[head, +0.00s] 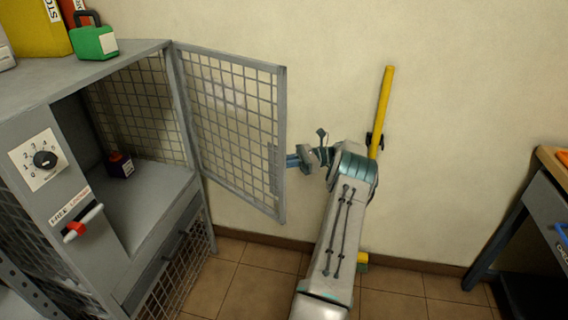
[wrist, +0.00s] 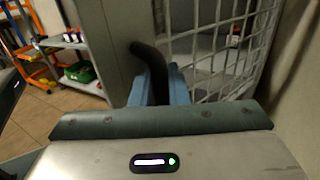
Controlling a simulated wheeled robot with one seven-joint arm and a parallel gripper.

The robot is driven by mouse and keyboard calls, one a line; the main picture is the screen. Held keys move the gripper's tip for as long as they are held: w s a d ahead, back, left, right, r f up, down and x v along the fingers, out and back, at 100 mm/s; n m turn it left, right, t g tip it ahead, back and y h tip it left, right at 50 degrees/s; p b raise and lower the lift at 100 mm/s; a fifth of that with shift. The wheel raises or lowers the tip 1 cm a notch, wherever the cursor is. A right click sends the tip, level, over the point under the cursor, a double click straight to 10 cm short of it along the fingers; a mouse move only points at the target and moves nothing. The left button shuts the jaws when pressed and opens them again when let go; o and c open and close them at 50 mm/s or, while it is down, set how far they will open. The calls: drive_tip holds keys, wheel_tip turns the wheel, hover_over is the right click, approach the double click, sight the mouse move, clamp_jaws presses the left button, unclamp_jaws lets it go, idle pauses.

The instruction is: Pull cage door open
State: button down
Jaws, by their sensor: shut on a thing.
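The cage door (head: 236,121) is a grey framed mesh panel. It stands swung wide open from the grey cage (head: 121,50), hinged at the cage's right front edge. My gripper (head: 292,161) is at the door's free edge, with blue fingers. In the wrist view my gripper (wrist: 162,88) is shut on a dark curved door handle (wrist: 147,53), with the mesh door (wrist: 222,45) just behind it. The handle is mostly hidden by my gripper in the head view. Inside the open cage a small dark box (head: 120,165) stands on the shelf.
A green padlock-shaped object (head: 94,41) and yellow binder (head: 37,28) sit on the cage top. A yellow pole (head: 381,105) leans at the wall. A workbench (head: 545,205) stands right.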

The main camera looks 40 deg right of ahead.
drive_tip(key=shift+w+a, duration=0.1)
drive_tip(key=c, duration=1.8)
unclamp_jaws()
drive_tip(key=shift+o, duration=0.2)
drive_tip(key=shift+d, duration=0.2)
drive_tip(key=v, duration=0.7)
drive_tip(key=shift+b, duration=0.3)
drive_tip(key=shift+d, duration=0.1)
